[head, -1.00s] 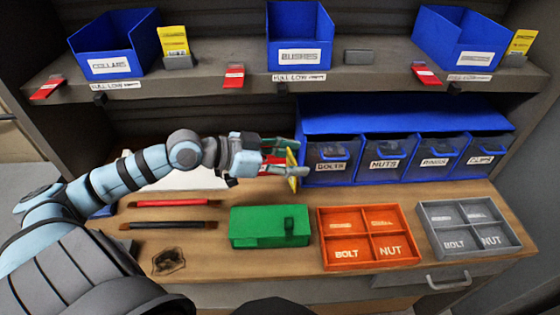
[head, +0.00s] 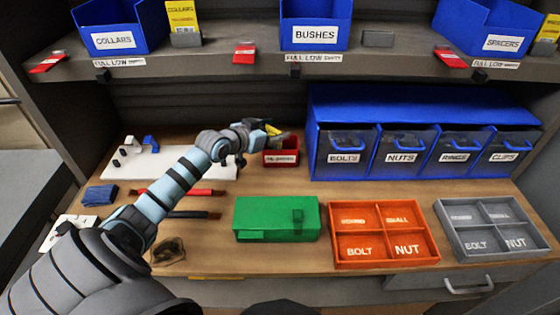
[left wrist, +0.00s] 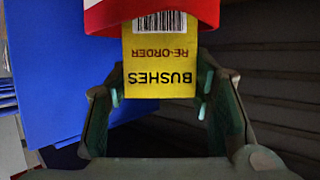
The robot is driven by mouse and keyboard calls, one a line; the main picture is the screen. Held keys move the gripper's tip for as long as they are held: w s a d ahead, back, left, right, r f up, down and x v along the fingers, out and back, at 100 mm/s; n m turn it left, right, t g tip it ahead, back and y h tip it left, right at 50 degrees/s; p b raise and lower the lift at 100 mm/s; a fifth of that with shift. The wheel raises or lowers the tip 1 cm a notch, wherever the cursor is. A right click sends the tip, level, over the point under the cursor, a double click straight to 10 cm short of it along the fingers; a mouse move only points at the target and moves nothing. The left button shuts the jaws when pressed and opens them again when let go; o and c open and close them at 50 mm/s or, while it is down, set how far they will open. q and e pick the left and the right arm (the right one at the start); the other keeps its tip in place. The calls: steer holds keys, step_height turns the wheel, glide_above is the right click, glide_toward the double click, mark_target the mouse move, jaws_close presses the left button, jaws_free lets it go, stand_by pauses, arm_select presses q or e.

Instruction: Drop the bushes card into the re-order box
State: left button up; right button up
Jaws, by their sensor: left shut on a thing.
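The yellow bushes card (left wrist: 160,68) has a barcode and "RE-ORDER BUSHES" printed on it. It sits between the fingers of my left gripper (left wrist: 160,100), which is shut on it. In the head view the left gripper (head: 268,130) holds the card (head: 275,131) at the red re-order box (head: 282,158), above its open top. The box stands on the worktop against the left side of the blue drawer cabinet. In the left wrist view a red and white part of the box (left wrist: 150,12) shows at the top, next to the card. My right gripper is out of view.
The blue drawer cabinet (head: 420,105) stands close on the right of the box. The shelf (head: 345,65) with blue bins runs above. A green case (head: 277,219) and an orange tray (head: 385,262) lie in front. A white board (head: 165,165) lies left.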

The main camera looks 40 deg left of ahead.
arm_select(q)
steer(key=o, duration=0.9)
steer(key=shift+s, duration=0.25)
steer(key=v, duration=0.7)
steer(key=shift+r, duration=0.1)
